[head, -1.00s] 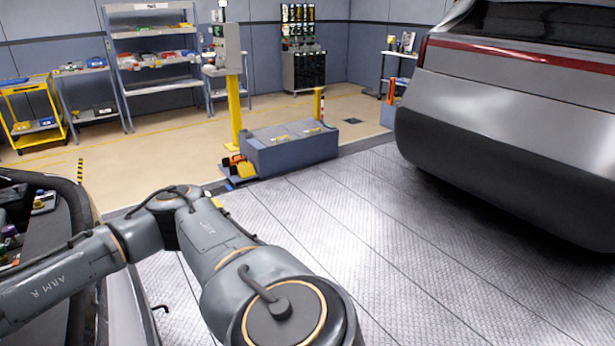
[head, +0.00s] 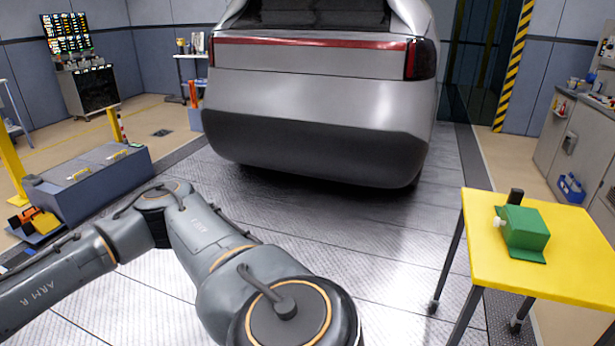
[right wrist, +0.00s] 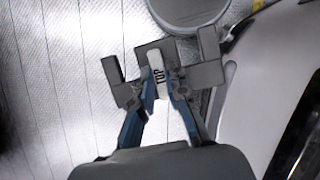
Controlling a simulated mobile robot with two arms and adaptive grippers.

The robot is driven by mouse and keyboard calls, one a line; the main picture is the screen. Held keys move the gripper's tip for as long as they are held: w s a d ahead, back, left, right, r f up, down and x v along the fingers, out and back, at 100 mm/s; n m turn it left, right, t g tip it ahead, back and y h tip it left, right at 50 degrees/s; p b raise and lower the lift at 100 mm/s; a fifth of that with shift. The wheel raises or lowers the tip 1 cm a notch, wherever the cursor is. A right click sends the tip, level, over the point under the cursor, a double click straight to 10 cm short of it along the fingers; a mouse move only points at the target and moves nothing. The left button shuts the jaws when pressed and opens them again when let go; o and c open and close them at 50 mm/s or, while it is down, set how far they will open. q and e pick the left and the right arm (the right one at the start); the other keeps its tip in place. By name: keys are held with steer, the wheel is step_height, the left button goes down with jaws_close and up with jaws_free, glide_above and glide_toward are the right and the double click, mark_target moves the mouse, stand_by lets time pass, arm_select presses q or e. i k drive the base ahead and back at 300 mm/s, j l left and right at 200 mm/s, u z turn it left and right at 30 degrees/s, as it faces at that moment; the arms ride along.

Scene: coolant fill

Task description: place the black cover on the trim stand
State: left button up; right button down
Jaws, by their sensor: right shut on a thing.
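My right gripper (right wrist: 161,88), with blue fingers, is shut on the black cover (right wrist: 205,73) in the right wrist view. The cover is a dark piece with several blocky tabs. A pale strip with dark lettering, apparently "TOP", shows between the fingertips. The cover is held over the grey floor. In the head view only my right arm shows, reaching off the left edge, so its gripper and the cover are out of that view. My left gripper is in neither view. A yellow-topped stand (head: 575,278) is at the right; I cannot tell if it is the trim stand.
A green box (head: 523,230) with a black cap lies on the yellow top. A silver car (head: 320,95) stands ahead, rear towards me. A low grey block (head: 95,190) is at the left. Patterned floor lies open between. A pale curved body (right wrist: 275,80) is close right of my right gripper.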

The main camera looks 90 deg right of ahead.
mark_target(579, 244)
steer(key=z, duration=0.4)
steer(key=k+l+z, duration=0.1)
steer(key=z, duration=0.35)
steer(key=l+z, duration=0.15)
steer(key=z, duration=0.25)
steer(key=l+z, duration=0.1)
steer(key=z, duration=0.3)
steer(key=l+z, duration=0.15)
steer(key=z, duration=0.3)
steer(key=l+z, duration=0.35)
steer(key=i+l+z, duration=0.15)
steer(key=l+z, duration=0.15)
steer(key=l, duration=0.25)
steer(key=i+l+z, duration=0.15)
steer(key=l+z, duration=0.2)
steer(key=i+l, duration=0.1)
steer(key=l, duration=0.15)
steer(key=i+l, duration=0.1)
steer(key=l, duration=0.15)
